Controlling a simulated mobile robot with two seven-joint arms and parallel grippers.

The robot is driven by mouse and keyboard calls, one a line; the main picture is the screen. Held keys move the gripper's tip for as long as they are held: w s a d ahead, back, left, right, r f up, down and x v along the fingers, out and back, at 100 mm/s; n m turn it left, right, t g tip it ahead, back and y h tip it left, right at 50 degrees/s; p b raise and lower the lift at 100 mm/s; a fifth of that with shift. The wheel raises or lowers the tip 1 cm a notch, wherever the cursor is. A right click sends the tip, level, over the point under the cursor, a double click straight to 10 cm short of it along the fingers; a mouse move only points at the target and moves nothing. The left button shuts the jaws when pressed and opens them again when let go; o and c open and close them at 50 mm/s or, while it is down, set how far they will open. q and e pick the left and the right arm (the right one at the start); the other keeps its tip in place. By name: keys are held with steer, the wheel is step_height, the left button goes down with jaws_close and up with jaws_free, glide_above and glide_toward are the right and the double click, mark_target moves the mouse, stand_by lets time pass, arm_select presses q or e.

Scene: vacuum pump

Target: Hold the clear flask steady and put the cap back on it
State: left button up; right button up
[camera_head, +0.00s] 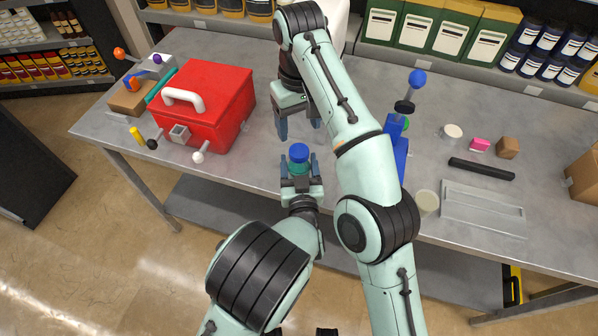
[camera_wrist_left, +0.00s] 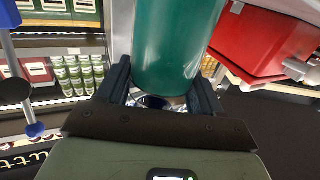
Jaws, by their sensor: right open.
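A teal-green bottle (camera_head: 299,168) with a round blue cap (camera_head: 299,152) at its top is near the table's front edge in the head view. My left gripper (camera_head: 300,166) has a finger on each side of it. In the left wrist view the green bottle (camera_wrist_left: 175,45) fills the gap between the fingers, which look closed against it. Whether the cap is seated cannot be told. My right gripper (camera_head: 300,128) points down behind the bottle, open, apart from the cap. A faint clear shape near its fingers is too unclear to identify as a flask.
A red toolbox (camera_head: 225,85) with a white handle stands to the left. A blue stand (camera_head: 398,140) is to the right, partly behind my right arm. Farther right are a grey tray (camera_head: 483,207), a black bar (camera_head: 481,168) and small blocks. Stocked shelves line the back.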

arm_select(q)
jaws_close()
arm_select(e)
steer(key=n, duration=0.3)
steer(key=shift+f+n, duration=0.15)
steer(key=shift+n, duration=0.25)
steer(key=n, duration=0.4)
steer(key=shift+a+f, duration=0.1)
steer(key=n, duration=0.7)
steer(key=shift+s+a, duration=0.1)
steer(key=n, duration=0.4)
steer(key=shift+n, duration=0.4)
steer(key=n, duration=0.4)
steer(key=shift+n, duration=0.3)
steer(key=n, duration=0.3)
steer(key=shift+n, duration=0.3)
steer(key=n, duration=0.3)
steer(key=shift+d+r+n, duration=0.2)
steer(key=shift+r+n, duration=0.05)
steer(key=shift+n, duration=0.15)
